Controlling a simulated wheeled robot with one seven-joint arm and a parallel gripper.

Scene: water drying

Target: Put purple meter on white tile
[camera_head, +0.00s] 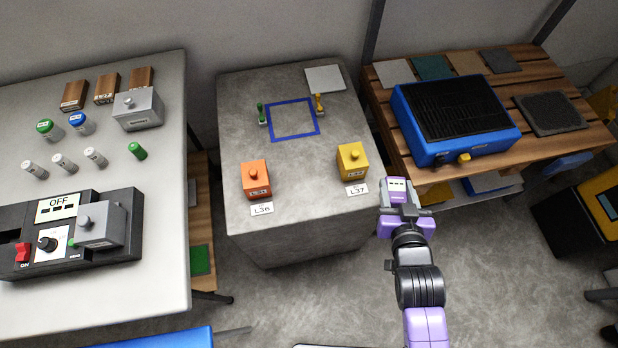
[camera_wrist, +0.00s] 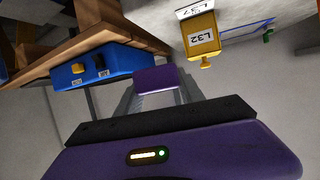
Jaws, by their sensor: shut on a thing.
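My gripper (camera_head: 402,208) is shut on the purple meter (camera_head: 397,186), a small purple block with a pale display face. I hold it in the air in front of the wooden table, right of the grey stand. In the wrist view the purple meter (camera_wrist: 158,79) sits between the two fingers, and its display is hidden. A white tile (camera_head: 394,73) lies flat at the back left of the wooden table, in a row with green, brown and dark grey tiles. Another pale square (camera_head: 325,79) lies at the back of the grey stand.
A blue heater-like box (camera_head: 430,149) with a black grille stands on the wooden table (camera_head: 385,112) between my gripper and the tiles. A yellow block (camera_head: 352,161) and an orange block (camera_head: 256,178) stand on the grey stand (camera_head: 300,205). A dark mat (camera_head: 550,113) lies right of the blue box.

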